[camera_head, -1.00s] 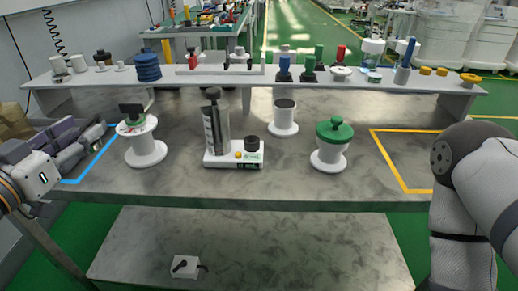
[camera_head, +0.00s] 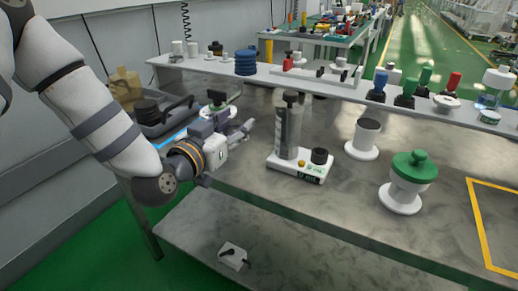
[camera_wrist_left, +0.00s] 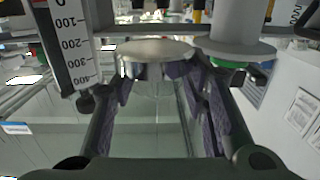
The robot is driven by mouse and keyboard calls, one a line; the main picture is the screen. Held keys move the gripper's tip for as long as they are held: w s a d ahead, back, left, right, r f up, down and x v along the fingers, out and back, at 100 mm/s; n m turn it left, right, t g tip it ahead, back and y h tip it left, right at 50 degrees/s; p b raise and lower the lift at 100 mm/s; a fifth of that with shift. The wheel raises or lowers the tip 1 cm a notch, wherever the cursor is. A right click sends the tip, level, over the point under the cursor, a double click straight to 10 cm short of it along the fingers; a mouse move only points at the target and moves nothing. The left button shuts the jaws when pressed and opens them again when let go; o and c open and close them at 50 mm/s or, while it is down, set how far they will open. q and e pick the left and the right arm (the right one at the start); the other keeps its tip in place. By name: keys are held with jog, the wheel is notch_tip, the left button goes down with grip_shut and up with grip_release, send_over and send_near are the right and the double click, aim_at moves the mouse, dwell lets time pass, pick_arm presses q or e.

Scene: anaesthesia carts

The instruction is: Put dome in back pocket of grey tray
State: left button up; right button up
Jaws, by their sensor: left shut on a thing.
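The left gripper (camera_head: 240,132) is low over the left end of the bench, pointing right. In the left wrist view its purple-padded fingers (camera_wrist_left: 158,92) close around a pale, round-topped thing (camera_wrist_left: 155,48). This may be the dome, but its full shape is unclear and it is barely visible in the head view. The grey tray (camera_head: 172,126) lies just behind and left of the gripper, inside blue tape. A black round thing (camera_head: 147,108) is at its left end; its pockets cannot be told apart. My right gripper is out of view.
A white stand with a dark top (camera_head: 217,98) is close behind the gripper, partly hidden. A white stand (camera_head: 363,137) and a green-lidded stand (camera_head: 408,180) are farther right. A shelf (camera_head: 320,80) runs behind.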

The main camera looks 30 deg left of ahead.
aim_at(249, 160)
pick_arm(q)
jog(key=f, duration=0.2)
jog(key=w+d+f, duration=0.1)
jog(key=shift+w+d+f+b, duration=0.3)
jog(key=shift+w+d+b, duration=0.05)
jog(key=f, duration=0.2)
jog(key=f+b, duration=0.1)
jog(key=shift+w+d+f, duration=0.2)
jog(key=shift+d+f, duration=0.1)
jog(key=shift+f, duration=0.1)
jog(key=shift+r, duration=0.25)
jog(key=shift+f, duration=0.2)
jog(key=o, duration=1.1)
jog(key=shift+r, duration=0.1)
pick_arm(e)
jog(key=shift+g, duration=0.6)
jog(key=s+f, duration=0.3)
pick_arm(q)
jog(key=shift+o, duration=0.2)
